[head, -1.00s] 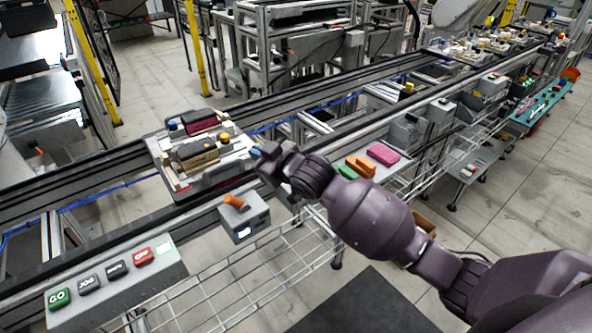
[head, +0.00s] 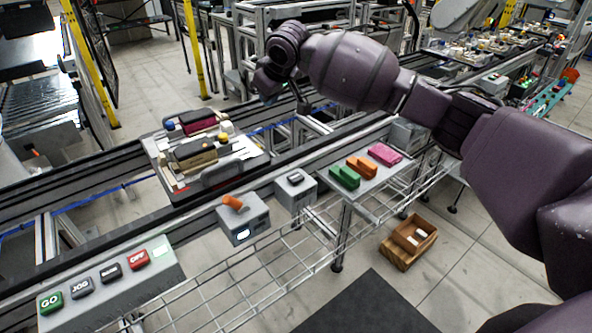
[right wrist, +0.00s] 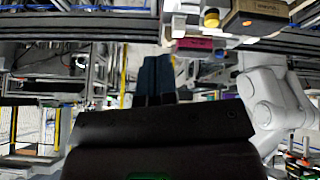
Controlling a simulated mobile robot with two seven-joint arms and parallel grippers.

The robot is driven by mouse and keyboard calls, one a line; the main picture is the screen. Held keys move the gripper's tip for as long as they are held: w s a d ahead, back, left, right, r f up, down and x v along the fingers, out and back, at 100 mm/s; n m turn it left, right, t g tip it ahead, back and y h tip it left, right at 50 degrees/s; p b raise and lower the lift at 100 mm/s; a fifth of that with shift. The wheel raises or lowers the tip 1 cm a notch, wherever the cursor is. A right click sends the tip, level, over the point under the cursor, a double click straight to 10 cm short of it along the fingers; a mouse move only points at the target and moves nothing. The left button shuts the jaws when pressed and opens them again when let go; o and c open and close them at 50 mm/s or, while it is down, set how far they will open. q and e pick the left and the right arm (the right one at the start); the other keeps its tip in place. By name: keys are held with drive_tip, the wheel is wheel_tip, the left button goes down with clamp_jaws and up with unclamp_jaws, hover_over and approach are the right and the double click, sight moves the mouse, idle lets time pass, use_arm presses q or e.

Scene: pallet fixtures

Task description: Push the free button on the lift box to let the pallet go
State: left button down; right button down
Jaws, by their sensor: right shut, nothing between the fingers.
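The pallet (head: 245,168), a grey tray carrying a dark red block, a dark block with a tan side and small parts, sits on the conveyor at centre left. In front of it is a small grey box with an orange lever and a lit window (head: 257,227). I cannot read which is the lift box. My right gripper (head: 262,88) is raised above and beyond the pallet, apart from it. Its dark blue fingers are shut and empty in the right wrist view (right wrist: 156,75). My left gripper is out of view.
A control panel (head: 110,287) with GO, JOG, OFF and other buttons is at the front left. Green, orange and pink blocks lie on a grey shelf (head: 372,180). A wooden crate (head: 398,257) stands on the floor. A wire rack (head: 270,255) runs along the conveyor front.

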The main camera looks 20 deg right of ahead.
sight(296, 176)
drive_tip(key=s+d+f+m+g+h, duration=0.1)
drive_tip(key=s+d+f+m+g, duration=0.1)
drive_tip(key=s+d+f+g, duration=0.2)
drive_tip(key=s+g, duration=0.2)
drive_tip(key=shift+s+d+f+m, duration=0.15)
drive_tip(key=shift+s+f+m, duration=0.15)
drive_tip(key=shift+s+m, duration=0.1)
wheel_tip(296, 176, down, 14)
drive_tip(key=shift+f+b, duration=0.1)
drive_tip(key=shift+b, duration=1.1)
